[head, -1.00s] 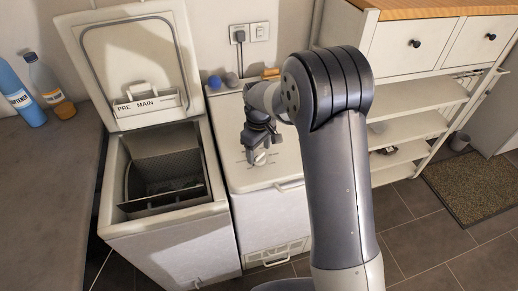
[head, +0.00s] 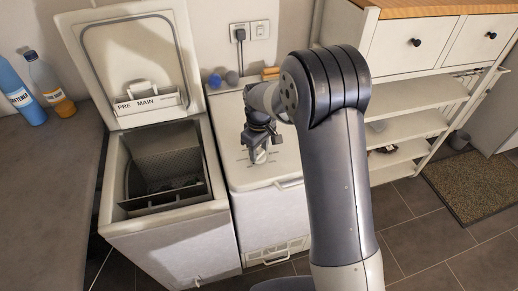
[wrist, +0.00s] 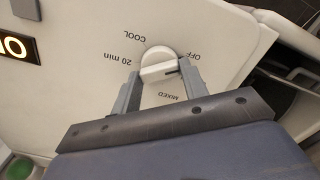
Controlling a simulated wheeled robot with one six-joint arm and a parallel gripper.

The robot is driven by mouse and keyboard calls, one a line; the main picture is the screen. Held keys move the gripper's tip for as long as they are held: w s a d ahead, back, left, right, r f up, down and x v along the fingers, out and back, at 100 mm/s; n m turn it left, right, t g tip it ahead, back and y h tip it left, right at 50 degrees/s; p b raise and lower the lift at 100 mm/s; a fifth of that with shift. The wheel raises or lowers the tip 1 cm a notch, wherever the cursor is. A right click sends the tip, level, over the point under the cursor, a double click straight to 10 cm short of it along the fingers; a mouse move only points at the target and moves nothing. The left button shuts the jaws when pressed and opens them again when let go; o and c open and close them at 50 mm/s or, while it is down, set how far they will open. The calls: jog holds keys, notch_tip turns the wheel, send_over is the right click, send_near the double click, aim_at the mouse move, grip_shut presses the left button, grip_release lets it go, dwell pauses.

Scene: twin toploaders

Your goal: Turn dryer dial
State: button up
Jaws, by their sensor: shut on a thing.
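The dryer (head: 273,193) is the white closed-topped machine in the middle of the head view, with my arm over it. Its round white dial (wrist: 158,62) shows in the wrist view, with the labels OFF, COOL, 20 min and MIXED around it. The dial's dark pointer mark sits on its right side, below OFF. My gripper (wrist: 160,80) has one finger on each side of the dial and is shut on it. In the head view my gripper (head: 260,155) is over the dryer's top panel and mostly hides the dial.
A washer (head: 170,225) with its lid raised stands left of the dryer. A counter with bottles (head: 50,90) is at left; a shelf unit (head: 415,95) is at right.

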jog(key=shift+m, duration=0.3)
jog(key=m+b, duration=0.1)
jog(key=m, duration=0.3)
jog(key=shift+b, duration=0.35)
jog(key=m+b, duration=0.1)
jog(key=m, duration=0.4)
jog(key=shift+m, duration=0.4)
jog(key=m, duration=0.4)
jog(key=shift+b, duration=0.3)
jog(key=shift+m, duration=2.7)
jog(key=o, duration=1)
